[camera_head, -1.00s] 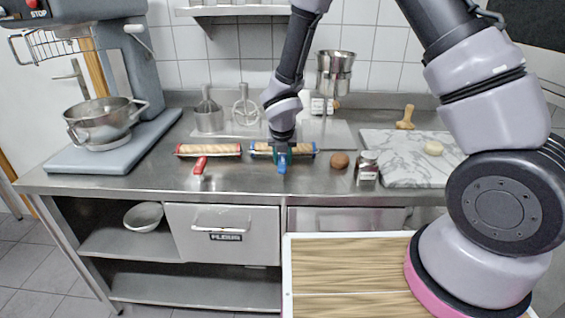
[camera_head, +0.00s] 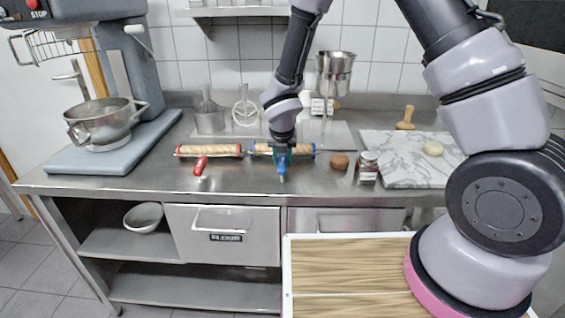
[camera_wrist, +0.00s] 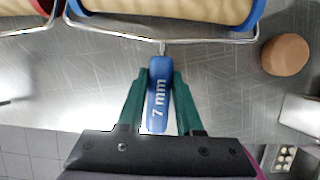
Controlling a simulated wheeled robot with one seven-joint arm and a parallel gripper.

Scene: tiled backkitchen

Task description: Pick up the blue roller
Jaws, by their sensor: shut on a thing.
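The blue roller has a wooden cylinder, blue end discs, a wire frame and a blue handle marked "7 mm". In the head view, its roller part (camera_head: 263,149) is at the worktop's middle, partly hidden by my gripper. In the wrist view, its handle (camera_wrist: 157,112) lies between the green fingers of my gripper (camera_wrist: 159,88), which are shut on it. My gripper (camera_head: 281,152) reaches down from above in the head view. I cannot tell whether the roller still touches the worktop.
A roller with red ends (camera_head: 225,149) and a red handle lies just left. A brown round item (camera_head: 339,161), a spice jar (camera_head: 367,167) and a marble board (camera_head: 385,143) are to the right. A mixer bowl (camera_head: 92,128) stands far left. The steel worktop (camera_head: 240,184) is clear in front.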

